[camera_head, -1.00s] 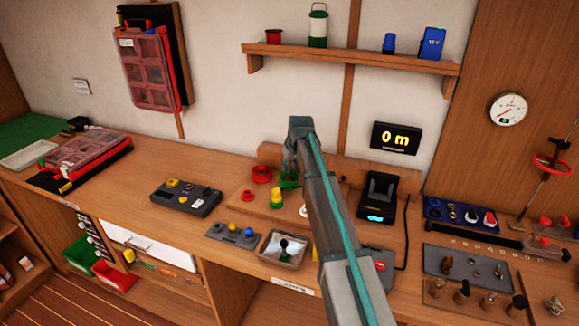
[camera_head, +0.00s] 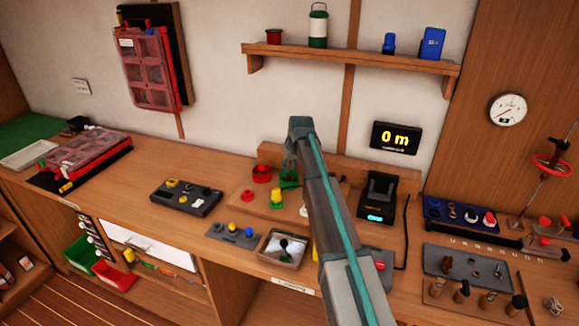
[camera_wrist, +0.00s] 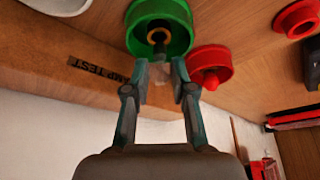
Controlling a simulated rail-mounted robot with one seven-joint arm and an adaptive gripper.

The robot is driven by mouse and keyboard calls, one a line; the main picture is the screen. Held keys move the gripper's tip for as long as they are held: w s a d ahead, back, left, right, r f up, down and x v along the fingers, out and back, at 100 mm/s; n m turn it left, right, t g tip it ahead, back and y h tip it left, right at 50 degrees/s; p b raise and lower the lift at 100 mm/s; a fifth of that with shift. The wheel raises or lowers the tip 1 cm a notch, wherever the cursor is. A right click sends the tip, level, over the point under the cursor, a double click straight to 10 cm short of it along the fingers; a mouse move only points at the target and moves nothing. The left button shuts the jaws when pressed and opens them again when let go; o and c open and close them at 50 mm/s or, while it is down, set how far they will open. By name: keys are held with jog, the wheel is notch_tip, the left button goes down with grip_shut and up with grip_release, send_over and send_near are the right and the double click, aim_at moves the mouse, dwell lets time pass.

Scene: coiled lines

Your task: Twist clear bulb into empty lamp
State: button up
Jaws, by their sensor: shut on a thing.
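In the wrist view my gripper (camera_wrist: 161,66) is at the mouth of a green cup-shaped lamp (camera_wrist: 176,17) with a brass ring and a dark centre. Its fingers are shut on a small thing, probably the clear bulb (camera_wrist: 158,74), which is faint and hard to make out. The thing is in line with the lamp's centre; I cannot tell whether it is seated. In the head view the green lamp (camera_head: 289,180) stands on the bench below my gripper (camera_head: 290,160), which hides part of it.
A red lamp (camera_wrist: 210,65) with a red bulb stands close beside the green one. A wooden panel (camera_wrist: 60,55) marked "TEST" is near the fingers. In the head view a clear tray (camera_head: 283,249), a grey switch box (camera_head: 186,197) and a black charger-like stand (camera_head: 378,196) surround the spot.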

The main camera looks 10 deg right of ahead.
jog(key=shift+f+b, duration=0.4)
jog(key=shift+f, duration=0.9)
dwell(2.0)
jog(key=shift+a+m+h, duration=0.1)
jog(key=shift+m+h, duration=0.3)
jog(key=shift+m, duration=0.6)
jog(key=shift+m+h+p, duration=0.3)
jog(key=shift+m, duration=0.4)
jog(key=shift+m+h, duration=0.6)
jog(key=shift+m, duration=1)
jog(key=o, duration=0.8)
jog(key=shift+o, duration=0.2)
